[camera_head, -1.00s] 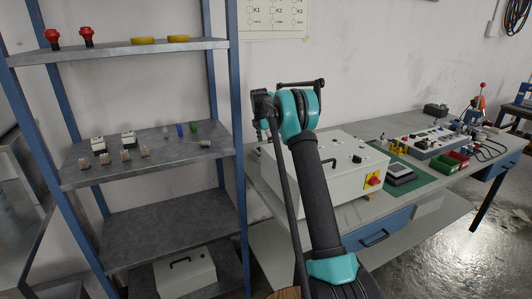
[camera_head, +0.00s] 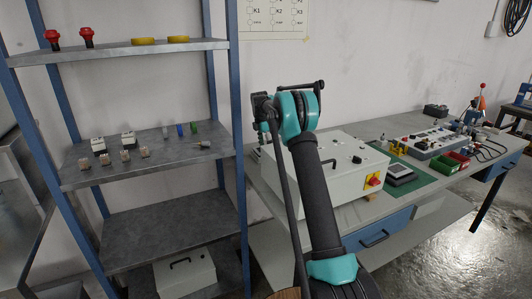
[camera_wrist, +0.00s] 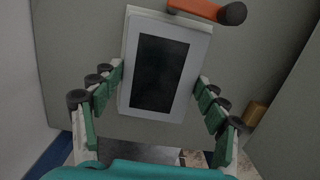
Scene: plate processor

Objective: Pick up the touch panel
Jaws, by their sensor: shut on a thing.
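The touch panel (camera_wrist: 158,66), a pale rectangular frame with a dark screen, is upright between the fingers of my gripper (camera_wrist: 160,82) in the wrist view. The green finger pads press on its left and right sides, and my gripper is shut on it. The panel's screen faces the wrist camera. In the head view my arm reaches up in front of the white control box, and I cannot make out the panel or the fingertips there.
An orange handle with a black end (camera_wrist: 207,10) is close above the panel in the wrist view. The white control box (camera_head: 335,165) stands on the workbench (camera_head: 285,210). A blue-framed shelf (camera_head: 165,170) with small parts is to the left. A green mat (camera_head: 425,181) lies right.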

